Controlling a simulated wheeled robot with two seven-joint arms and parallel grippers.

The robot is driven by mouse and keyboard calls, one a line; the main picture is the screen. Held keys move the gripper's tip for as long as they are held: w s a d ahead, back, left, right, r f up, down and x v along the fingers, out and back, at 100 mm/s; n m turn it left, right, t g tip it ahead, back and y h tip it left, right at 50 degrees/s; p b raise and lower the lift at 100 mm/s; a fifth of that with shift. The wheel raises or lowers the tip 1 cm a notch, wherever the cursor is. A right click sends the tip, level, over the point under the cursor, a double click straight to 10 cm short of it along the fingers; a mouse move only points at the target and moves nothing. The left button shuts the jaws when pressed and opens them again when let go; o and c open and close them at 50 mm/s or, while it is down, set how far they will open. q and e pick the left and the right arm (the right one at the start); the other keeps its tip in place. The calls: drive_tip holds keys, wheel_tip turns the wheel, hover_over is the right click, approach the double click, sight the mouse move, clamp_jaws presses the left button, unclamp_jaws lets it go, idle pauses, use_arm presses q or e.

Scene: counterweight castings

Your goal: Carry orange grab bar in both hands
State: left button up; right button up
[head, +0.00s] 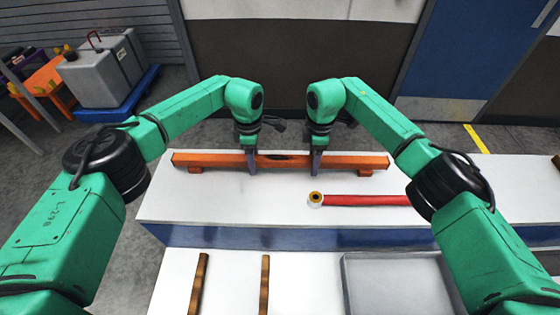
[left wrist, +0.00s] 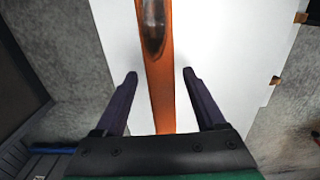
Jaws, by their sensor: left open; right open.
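The orange grab bar (head: 215,160) lies lengthwise along the far part of the white table, resting on small feet near its ends. A dark patch marks its middle. My left gripper (head: 251,170) is at the bar, left of its middle, pointing down. In the left wrist view the bar (left wrist: 162,95) runs between the two open fingers (left wrist: 160,76), with a gap on each side. My right gripper (head: 316,170) is at the bar, right of its middle, also pointing down and open. Its far finger is hard to see.
Nearer are two brown strips (head: 199,285) (head: 265,285) and a grey tray (head: 395,257). A grey case (head: 105,70) stands on a blue base at the far left.

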use_arm(q)
drive_tip(key=shift+s, duration=0.1)
use_arm(e)
drive_tip(key=shift+s, duration=0.1)
use_arm(q)
drive_tip(key=shift+r, duration=0.1)
drive_tip(key=c, duration=0.4)
use_arm(e)
drive_tip(key=shift+r, duration=0.1)
drive_tip(key=c, duration=0.4)
use_arm(q)
clamp_jaws()
use_arm(e)
clamp_jaws()
use_arm(q)
drive_tip(key=shift+r, duration=0.1)
